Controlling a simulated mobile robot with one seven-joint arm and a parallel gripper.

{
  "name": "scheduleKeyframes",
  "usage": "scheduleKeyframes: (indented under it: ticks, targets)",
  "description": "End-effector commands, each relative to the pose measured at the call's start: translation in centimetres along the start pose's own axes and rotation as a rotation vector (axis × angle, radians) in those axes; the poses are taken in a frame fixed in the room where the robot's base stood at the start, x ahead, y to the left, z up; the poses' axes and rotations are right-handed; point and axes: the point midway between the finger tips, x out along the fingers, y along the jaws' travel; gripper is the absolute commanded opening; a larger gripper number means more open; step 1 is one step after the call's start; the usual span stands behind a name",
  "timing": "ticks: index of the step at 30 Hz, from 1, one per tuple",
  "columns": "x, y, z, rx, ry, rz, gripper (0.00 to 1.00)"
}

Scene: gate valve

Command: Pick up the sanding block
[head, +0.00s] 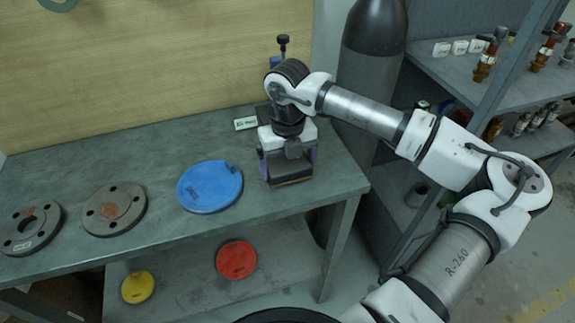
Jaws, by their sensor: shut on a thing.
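My gripper (287,165) points down over the right end of the grey-green workbench (150,165). Its two fingers stand on either side of a dark block with a brown lower edge, which I take to be the sanding block (292,182). The gripper is shut on this block. The gripper body hides the block's upper part. I cannot tell whether the block touches the bench top or is just above it.
A blue disc (210,187) lies left of my gripper, with two grey flanges (114,209) (31,228) farther left. A small label (246,123) and a blue tool (276,62) are behind. A dark cylinder (371,75) and a shelf rack (455,80) stand right.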

Motion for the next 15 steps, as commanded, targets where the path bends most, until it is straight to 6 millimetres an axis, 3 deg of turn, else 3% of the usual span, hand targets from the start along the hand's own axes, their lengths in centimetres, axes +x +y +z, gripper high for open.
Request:
scheduleKeyframes:
  ticks: [8, 15]
  targets:
    - [-4.4, 0.0, 0.1, 0.001, -0.005, -0.004, 0.64]
    - [-11.5, 0.0, 0.1, 0.001, -0.005, -0.003, 0.64]
